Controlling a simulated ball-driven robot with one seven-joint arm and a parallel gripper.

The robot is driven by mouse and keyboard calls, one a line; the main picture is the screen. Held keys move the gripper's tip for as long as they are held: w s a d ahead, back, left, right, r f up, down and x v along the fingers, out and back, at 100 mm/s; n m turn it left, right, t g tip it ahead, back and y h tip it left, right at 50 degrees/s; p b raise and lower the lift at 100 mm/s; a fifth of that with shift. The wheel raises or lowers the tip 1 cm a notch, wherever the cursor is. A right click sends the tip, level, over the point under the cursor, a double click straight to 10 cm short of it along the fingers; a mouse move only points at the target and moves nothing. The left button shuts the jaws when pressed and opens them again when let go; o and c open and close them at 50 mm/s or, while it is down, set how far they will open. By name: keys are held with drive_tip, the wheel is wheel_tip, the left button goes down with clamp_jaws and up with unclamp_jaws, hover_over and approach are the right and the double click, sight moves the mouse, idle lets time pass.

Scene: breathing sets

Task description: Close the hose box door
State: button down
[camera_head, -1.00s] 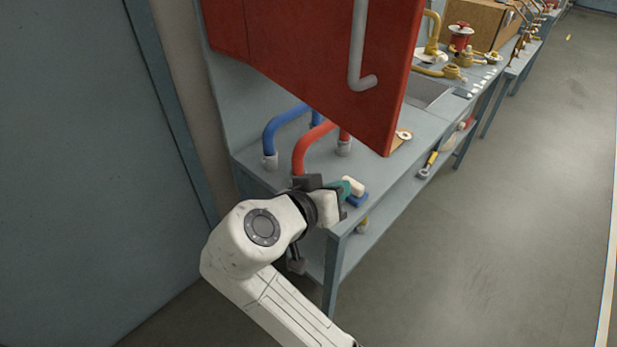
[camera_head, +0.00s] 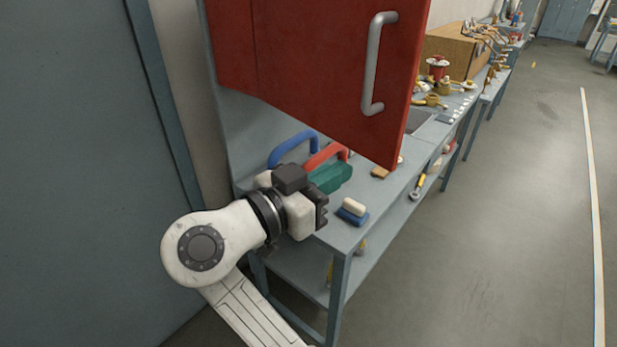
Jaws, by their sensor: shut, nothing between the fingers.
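The red hose box door (camera_head: 315,70) fills the upper middle of the head view. It stands swung out over the workbench, with a grey bar handle (camera_head: 371,65) near its right edge. A smaller red part of the box (camera_head: 229,45) shows at its left; the inside of the box is not visible. My gripper (camera_head: 318,212) is shut and empty, below the door and apart from it, just above the bench's near end. Its fingers point to the right and are partly hidden by its own body.
The workbench (camera_head: 350,232) carries blue (camera_head: 290,145) and red hoses (camera_head: 325,153), a green object (camera_head: 331,177) beside my gripper, and a blue-and-white block (camera_head: 352,211). A cardboard box (camera_head: 455,48) and brass fittings stand farther back. The floor (camera_head: 500,220) on the right is clear.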

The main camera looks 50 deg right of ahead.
sight(374, 153)
drive_tip(key=d, duration=0.1)
drive_tip(key=d+p, duration=0.1)
drive_tip(key=d, duration=0.3)
drive_tip(key=shift+s+d+r+p, duration=0.1)
drive_tip(key=shift+s+p, duration=0.3)
drive_tip(key=shift+d, duration=0.4)
drive_tip(key=shift+d, duration=0.1)
